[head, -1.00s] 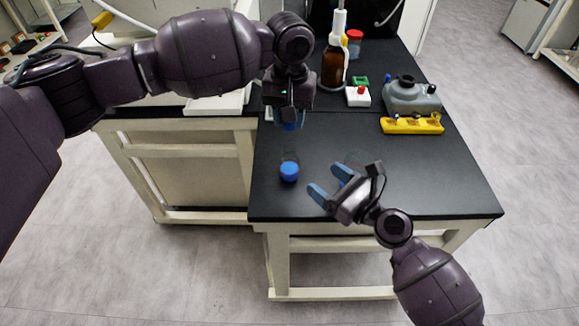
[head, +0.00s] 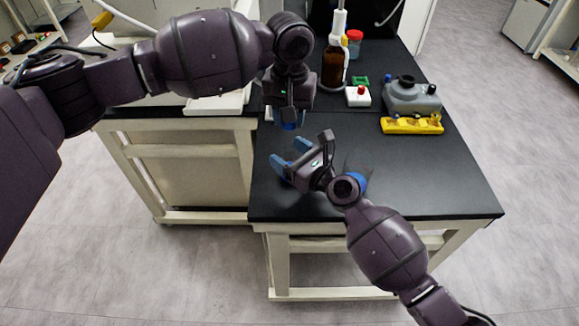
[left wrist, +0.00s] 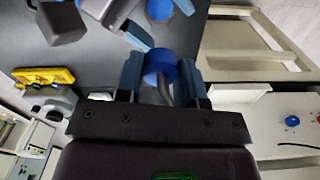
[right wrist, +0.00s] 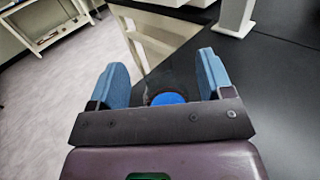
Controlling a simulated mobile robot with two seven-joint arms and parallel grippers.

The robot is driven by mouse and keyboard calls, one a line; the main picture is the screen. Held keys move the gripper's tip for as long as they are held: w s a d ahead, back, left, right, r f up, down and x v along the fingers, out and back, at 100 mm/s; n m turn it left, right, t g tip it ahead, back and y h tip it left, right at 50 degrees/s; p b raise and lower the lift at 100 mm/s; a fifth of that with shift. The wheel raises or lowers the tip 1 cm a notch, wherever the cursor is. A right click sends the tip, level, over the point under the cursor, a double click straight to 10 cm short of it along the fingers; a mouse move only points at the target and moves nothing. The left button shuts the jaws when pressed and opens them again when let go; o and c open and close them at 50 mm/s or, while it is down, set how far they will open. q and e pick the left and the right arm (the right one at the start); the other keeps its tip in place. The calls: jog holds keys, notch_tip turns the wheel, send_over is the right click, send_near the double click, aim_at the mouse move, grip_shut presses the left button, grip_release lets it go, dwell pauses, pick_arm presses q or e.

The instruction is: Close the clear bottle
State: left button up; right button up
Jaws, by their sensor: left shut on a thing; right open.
aim_at(290, 148)
jog(key=c, duration=1.3)
pick_arm(q)
jog(key=shift+f, duration=2.5)
pick_arm(e)
jog(key=shift+c, duration=0.2)
pick_arm(q)
jog(key=shift+f, duration=0.1)
jog(key=shift+f, duration=0.8)
jog(key=shift+f, duration=0.15)
